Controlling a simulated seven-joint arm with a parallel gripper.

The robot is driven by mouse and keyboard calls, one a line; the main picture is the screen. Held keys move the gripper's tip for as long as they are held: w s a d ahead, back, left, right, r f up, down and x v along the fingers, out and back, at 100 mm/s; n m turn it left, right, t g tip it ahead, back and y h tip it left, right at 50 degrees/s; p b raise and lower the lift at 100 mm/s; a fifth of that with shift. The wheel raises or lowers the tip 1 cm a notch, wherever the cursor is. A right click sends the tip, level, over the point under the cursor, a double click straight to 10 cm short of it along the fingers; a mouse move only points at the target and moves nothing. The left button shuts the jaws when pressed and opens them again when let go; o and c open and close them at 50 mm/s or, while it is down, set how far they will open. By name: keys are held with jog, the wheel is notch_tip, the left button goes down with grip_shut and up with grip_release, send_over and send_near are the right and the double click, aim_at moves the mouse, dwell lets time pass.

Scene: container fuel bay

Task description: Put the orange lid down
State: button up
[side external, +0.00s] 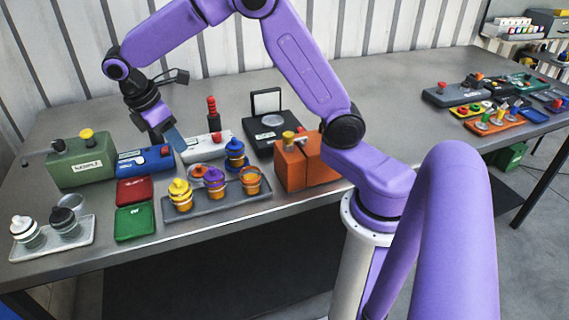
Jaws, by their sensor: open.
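A small orange piece that looks like the orange lid (199,171) is on the grey tray (205,213), behind and between a yellow-topped jar (180,195) and a purple-topped jar (214,183). It is partly hidden by them. An orange cup-like jar (251,181) stands at the tray's right end, and a blue-topped jar (235,154) stands behind. My gripper (172,137) is open above the back left of the tray, over the area by the blue box (146,162). No lid shows between its fingers, and it is apart from the orange piece.
A green box (82,160) with a yellow knob stands left. Red (134,190) and green (135,222) flat trays lie left of the jars. A white box (205,147) with a red post stands behind. An orange block (306,163) is at the right.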

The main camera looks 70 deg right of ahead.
jog(key=s+a+r+t+y, duration=0.1)
jog(key=s+a+r+y, duration=0.15)
jog(key=s, duration=1.25)
jog(key=s+d+f, duration=0.1)
jog(key=s, duration=0.6)
jog(key=s+d+f+y, duration=0.1)
jog(key=s+d, duration=0.1)
jog(key=s, duration=0.5)
jog(key=shift+s+f+t, duration=0.3)
jog(key=shift+s+t, duration=0.1)
